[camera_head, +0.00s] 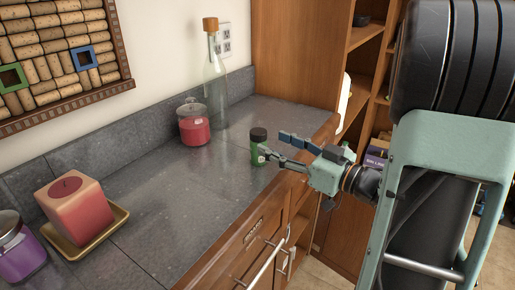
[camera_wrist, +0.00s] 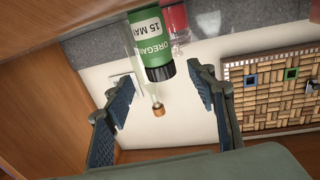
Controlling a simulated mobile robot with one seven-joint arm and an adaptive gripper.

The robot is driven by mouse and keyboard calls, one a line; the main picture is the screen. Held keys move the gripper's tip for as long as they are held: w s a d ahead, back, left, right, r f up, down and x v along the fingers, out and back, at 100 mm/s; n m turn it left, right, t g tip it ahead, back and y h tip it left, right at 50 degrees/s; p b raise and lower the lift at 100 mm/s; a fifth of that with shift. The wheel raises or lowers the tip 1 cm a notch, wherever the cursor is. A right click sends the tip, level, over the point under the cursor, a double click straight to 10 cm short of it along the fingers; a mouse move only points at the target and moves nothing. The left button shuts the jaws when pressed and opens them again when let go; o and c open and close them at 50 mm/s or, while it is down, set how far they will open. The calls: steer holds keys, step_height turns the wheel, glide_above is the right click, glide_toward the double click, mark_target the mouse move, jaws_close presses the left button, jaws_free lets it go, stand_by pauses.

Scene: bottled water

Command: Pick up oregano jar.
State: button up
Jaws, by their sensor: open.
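The oregano jar (camera_head: 257,151) is small, with a green label and a black lid. It stands upright on the grey counter (camera_head: 190,206) near its front edge. My gripper (camera_head: 273,147) is beside it on the right, its fingers pointing toward it. In the wrist view the jar (camera_wrist: 149,38) appears upside down with part of its label readable, its black lid toward the gripper. There my gripper (camera_wrist: 163,92) is open, one finger to each side, with nothing held between them. I cannot tell whether a finger touches the jar.
A red candle jar (camera_head: 194,127) and a clear corked bottle (camera_head: 216,88) stand behind the jar. A square red candle (camera_head: 74,207) on a tray and a purple candle jar (camera_head: 18,250) are at left. A wooden shelf (camera_head: 312,50) rises at the right. The middle counter is clear.

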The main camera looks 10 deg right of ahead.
mark_target(265, 139)
steer(key=x, duration=0.6)
steer(key=shift+w+a+b, duration=0.2)
steer(key=shift+w+b, duration=0.1)
steer(key=shift+c, duration=0.3)
steer(key=c, duration=1.3)
